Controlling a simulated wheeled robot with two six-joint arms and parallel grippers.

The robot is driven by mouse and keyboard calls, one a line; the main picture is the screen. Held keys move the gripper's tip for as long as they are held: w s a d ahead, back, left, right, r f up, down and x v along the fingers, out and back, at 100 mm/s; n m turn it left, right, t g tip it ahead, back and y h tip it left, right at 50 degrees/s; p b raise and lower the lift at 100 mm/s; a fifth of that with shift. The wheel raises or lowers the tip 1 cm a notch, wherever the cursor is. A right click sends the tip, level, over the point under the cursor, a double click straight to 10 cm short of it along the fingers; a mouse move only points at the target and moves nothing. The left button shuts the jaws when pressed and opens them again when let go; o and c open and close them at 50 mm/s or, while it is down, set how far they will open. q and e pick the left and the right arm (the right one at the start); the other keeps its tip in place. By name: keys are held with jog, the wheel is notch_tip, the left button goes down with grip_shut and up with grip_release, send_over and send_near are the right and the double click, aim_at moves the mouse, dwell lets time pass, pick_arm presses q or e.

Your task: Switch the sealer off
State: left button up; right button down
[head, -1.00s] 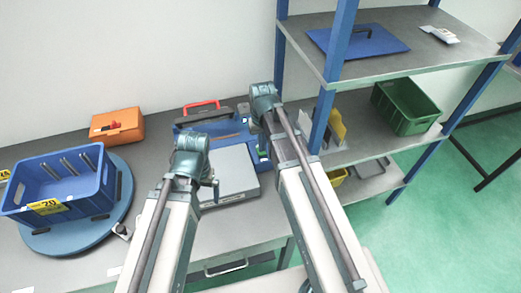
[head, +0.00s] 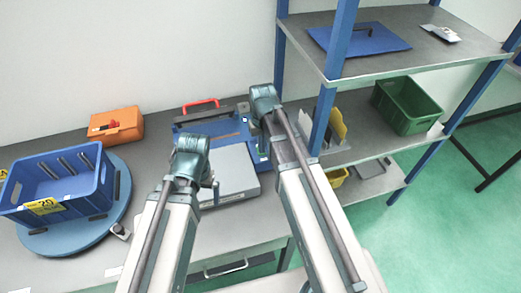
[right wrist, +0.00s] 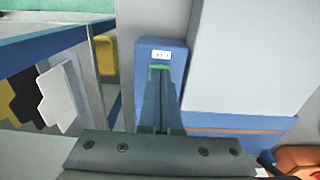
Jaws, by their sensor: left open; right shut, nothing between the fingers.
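The sealer (head: 236,168) is a blue machine with a flat grey plate, standing on the bench behind and between my arms. The right wrist view shows its blue side strip (right wrist: 175,52), with a small white label marked in dark. Just below the label is a green switch (right wrist: 159,68), partly hidden by my fingers. My right gripper (right wrist: 161,78) is shut and empty, its tips at the green switch; I cannot tell whether they touch it. My left gripper (head: 214,188) is open, mostly hidden by its wrist, by the grey plate's left side.
A blue crate (head: 75,202) holding metal parts stands on a round blue turntable (head: 118,205) at the left. An orange case (head: 116,125) is at the back. A red handle (head: 201,103) shows behind the sealer. A shelf rack with blue posts (head: 325,110) stands close on the right.

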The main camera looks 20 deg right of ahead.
jog(key=shift+f, duration=0.3)
jog(key=shift+r, duration=0.1)
notch_tip(320, 180, up, 7)
jog(key=p, duration=0.6)
jog(key=shift+p, duration=0.4)
jog(key=shift+a, duration=0.1)
jog(key=s+a+f+n+h+b, duration=0.1)
jog(key=s+a+f+n+b, duration=0.2)
jog(key=s+a, duration=0.7)
jog(key=s, duration=0.4)
jog(key=shift+s+a, duration=0.15)
